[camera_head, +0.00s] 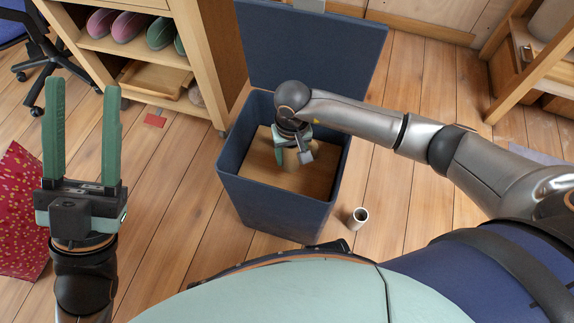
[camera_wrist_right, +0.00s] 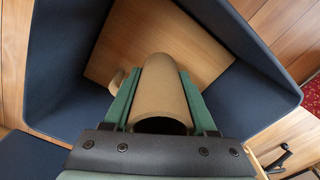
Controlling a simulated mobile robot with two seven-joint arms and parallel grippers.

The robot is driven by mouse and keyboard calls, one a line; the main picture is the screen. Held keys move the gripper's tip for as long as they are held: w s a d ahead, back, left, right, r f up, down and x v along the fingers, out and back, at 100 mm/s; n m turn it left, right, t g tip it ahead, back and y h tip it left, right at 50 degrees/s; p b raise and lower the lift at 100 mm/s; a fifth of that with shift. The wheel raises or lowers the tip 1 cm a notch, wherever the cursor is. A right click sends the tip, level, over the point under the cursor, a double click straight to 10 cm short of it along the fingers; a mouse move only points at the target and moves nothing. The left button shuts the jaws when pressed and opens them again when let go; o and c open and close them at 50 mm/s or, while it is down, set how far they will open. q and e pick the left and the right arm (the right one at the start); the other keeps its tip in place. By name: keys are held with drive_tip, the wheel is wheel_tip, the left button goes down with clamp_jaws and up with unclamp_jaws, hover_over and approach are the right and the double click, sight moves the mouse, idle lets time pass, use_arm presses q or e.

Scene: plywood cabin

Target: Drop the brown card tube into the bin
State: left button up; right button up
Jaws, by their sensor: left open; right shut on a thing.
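The brown card tube (camera_wrist_right: 160,85) is between the green fingers of my right gripper (camera_wrist_right: 160,105) in the right wrist view. The navy bin (camera_head: 270,205) stands on the floor with its lid (camera_head: 310,45) raised at the back. In the head view my right gripper (camera_head: 297,148) is inside the bin's opening, shut on the tube (camera_head: 290,161), above the wood-coloured bottom. The gripper and arm partly hide the tube there. My left gripper (camera_head: 82,140) is open and empty, pointing up at the left, away from the bin.
A small pale tube (camera_head: 357,217) stands on the floor right of the bin. A wooden shelf unit (camera_head: 205,60) stands behind left. A red patterned thing (camera_head: 22,215) is at the far left. A small tan object (camera_wrist_right: 117,82) shows beside the held tube in the wrist view.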

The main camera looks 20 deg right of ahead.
drive_tip(key=shift+f+b, duration=0.35)
drive_tip(key=shift+f, duration=0.25)
wheel_tip(320, 180, down, 4)
drive_tip(key=b, duration=0.2)
drive_tip(key=shift+a+b, duration=0.1)
drive_tip(key=shift+b, duration=0.3)
drive_tip(key=shift+f+b, duration=0.35)
drive_tip(key=shift+f, duration=0.2)
drive_tip(key=o, duration=1.4)
drive_tip(key=shift+r, duration=0.1)
drive_tip(key=shift+o, duration=0.2)
